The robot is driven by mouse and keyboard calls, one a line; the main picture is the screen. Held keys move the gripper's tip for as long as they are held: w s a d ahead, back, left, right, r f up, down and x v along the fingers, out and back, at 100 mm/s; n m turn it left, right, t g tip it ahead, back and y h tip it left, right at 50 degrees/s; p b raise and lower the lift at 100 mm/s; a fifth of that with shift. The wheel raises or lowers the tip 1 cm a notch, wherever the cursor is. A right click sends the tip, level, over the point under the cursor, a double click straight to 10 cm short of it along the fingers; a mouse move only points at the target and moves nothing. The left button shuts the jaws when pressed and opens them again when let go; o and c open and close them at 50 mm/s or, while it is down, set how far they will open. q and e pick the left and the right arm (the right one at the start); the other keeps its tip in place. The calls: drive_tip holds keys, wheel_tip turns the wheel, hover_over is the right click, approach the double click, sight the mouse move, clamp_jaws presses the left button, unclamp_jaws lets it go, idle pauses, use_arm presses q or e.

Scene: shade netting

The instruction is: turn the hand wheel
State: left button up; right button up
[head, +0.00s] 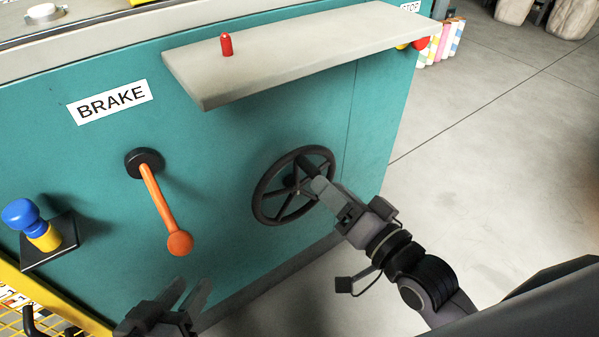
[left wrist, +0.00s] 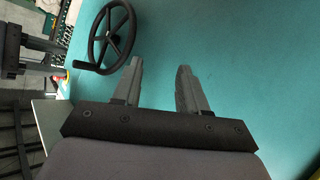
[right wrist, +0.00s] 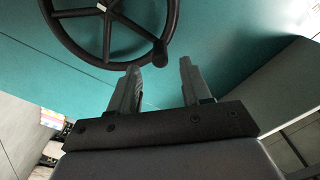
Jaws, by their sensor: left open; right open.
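The dark hand wheel (head: 262,204) is mounted upright on the teal machine panel. Its spokes and rim also show in the left wrist view (left wrist: 91,42) and, partly cut off, in the right wrist view (right wrist: 59,38). The wheel's crank handle (right wrist: 159,54) sticks out from the rim, just ahead of the gap between my right fingers. My right gripper (head: 320,184) is open at the wheel's right side; I cannot tell whether it touches the handle. My left gripper (head: 191,294) is open and empty, low in front of the panel, away from the wheel.
A grey shelf (head: 300,52) with a red peg (head: 226,45) juts out above the wheel. An orange-knobbed brake lever (head: 165,212) and a blue-and-yellow knob (head: 32,226) are left of it. Open concrete floor (head: 500,150) lies to the right.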

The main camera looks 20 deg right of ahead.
sight(310, 169)
drive_tip(key=shift+b+x, duration=0.95)
drive_tip(key=shift+x, duration=2.5)
clamp_jaws()
